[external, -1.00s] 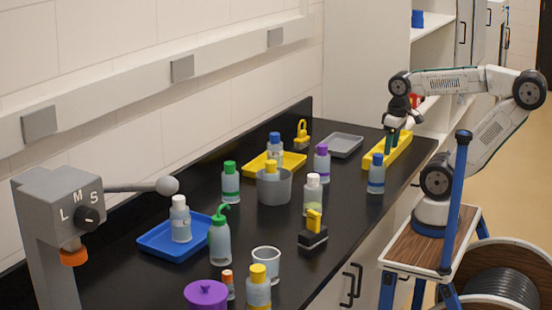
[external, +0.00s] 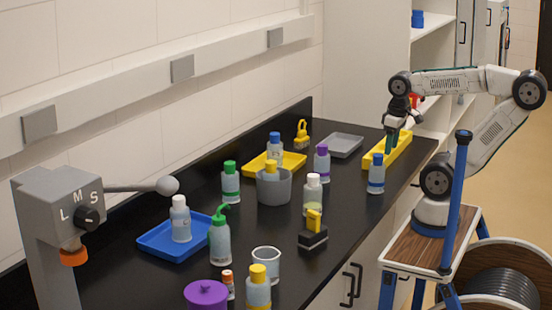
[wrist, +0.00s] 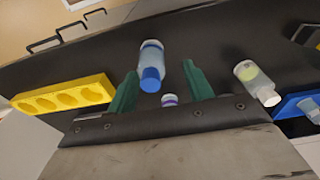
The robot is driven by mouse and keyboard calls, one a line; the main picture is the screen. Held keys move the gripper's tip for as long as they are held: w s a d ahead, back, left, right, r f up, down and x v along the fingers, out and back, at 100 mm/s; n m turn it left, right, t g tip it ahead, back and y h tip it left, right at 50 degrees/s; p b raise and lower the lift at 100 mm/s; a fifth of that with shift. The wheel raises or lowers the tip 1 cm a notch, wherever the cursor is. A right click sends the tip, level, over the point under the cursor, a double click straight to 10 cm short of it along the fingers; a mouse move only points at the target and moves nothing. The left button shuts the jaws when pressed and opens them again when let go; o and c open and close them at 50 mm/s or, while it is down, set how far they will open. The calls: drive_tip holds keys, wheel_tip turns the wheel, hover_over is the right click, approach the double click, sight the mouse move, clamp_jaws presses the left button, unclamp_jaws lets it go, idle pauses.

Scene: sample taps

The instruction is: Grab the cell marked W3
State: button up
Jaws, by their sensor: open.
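No W3 mark is readable in either view, so I cannot tell which thing is the cell. My gripper (external: 391,150) is open and empty over the long yellow block (external: 404,148) near the counter's right edge. In the wrist view its green fingers (wrist: 160,68) stand apart. A blue-capped bottle (wrist: 152,56) shows in the gap between them, standing farther off on the counter; it is also in the external view (external: 376,181). The yellow block shows at left in the wrist view (wrist: 60,103) with several round recesses and no visible contents.
A purple-capped bottle (external: 322,166) and a white-capped bottle (external: 312,200) stand nearby. A grey tray (external: 342,153), yellow tray (external: 293,165), grey cup (external: 285,190) and blue tray (external: 158,248) are on the black counter. A yellow-and-black piece (external: 313,231) stands in front.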

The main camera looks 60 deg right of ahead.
drive_tip(key=w+a+r+n+t+y, duration=0.2)
drive_tip(key=w+a+n+y, duration=0.15)
drive_tip(key=w+a, duration=1.05)
drive_tip(key=w+a+n+t+y, duration=0.1)
drive_tip(key=w+a+n, duration=0.15)
drive_tip(key=a, duration=0.65)
drive_tip(key=w+a+n+t+y, duration=0.1)
drive_tip(key=w+a, duration=0.3)
drive_tip(key=a, duration=0.5)
drive_tip(key=n+t+y, duration=0.3)
drive_tip(key=y, duration=0.2)
approach(229, 273)
drive_tip(key=w, duration=0.1)
drive_tip(key=x, duration=0.8)
drive_tip(key=shift+s+a+f, duration=0.1)
drive_tip(key=shift+a+f, duration=0.1)
drive_tip(key=shift+a, duration=0.05)
clamp_jaws()
